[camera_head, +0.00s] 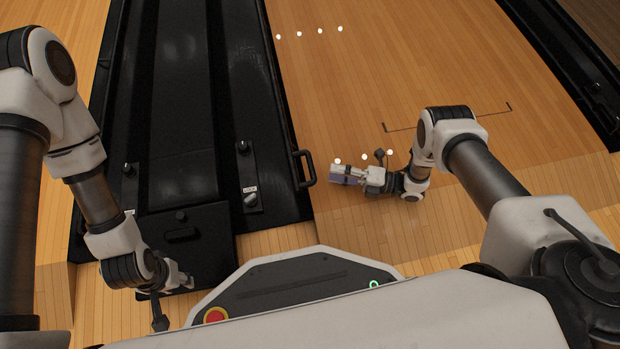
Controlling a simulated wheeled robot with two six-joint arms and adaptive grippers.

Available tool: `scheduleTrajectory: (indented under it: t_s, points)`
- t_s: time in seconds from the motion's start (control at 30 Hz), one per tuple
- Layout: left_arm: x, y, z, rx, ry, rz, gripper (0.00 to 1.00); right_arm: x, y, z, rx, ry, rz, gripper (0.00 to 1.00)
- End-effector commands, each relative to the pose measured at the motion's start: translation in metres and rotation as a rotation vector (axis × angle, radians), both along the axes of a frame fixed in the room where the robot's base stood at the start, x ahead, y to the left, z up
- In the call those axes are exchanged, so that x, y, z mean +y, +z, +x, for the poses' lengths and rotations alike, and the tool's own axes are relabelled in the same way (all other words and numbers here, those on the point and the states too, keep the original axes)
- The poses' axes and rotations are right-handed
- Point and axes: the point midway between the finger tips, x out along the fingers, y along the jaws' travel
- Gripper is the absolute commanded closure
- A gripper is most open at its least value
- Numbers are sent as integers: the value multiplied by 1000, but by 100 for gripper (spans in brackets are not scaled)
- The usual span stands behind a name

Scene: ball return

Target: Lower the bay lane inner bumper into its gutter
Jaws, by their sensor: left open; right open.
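A long black rail with a black loop handle (304,168) runs along the right edge of the black gutter unit, beside the wooden lane. I take this rail (283,110) as the inner bumper, but cannot tell for sure. It looks raised beside the dark gutter (238,85). My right gripper (338,174) is open and empty, just right of the handle and apart from it, pointing left. My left gripper (186,284) is open and empty, low at the near end of the black unit. Its fingers are small and partly hard to make out.
A labelled plate with a knob (250,199) sits left of the handle; a similar knob (129,170) is further left. A black box-like cover (185,235) stands at the near end. The wooden lane (400,60) is clear. Another black gutter (575,60) lies far right.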

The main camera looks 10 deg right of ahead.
Motion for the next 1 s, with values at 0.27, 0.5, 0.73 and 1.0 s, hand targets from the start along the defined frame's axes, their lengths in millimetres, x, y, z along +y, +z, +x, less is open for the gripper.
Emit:
scheduleTrajectory:
  t_s: [0.27,0.5,0.73,1.0]
  points:
    - [0,-18,1,-3,3,0,59,41,-1,17,-2,3,1,57]
    - [1,-29,3,-8,3,1,59,70,2,29,1,0,0,57]
    - [1,-28,3,-9,3,1,59,71,4,30,1,0,0,57]
    - [1,-28,3,-9,3,1,59,71,4,30,1,0,-1,100]
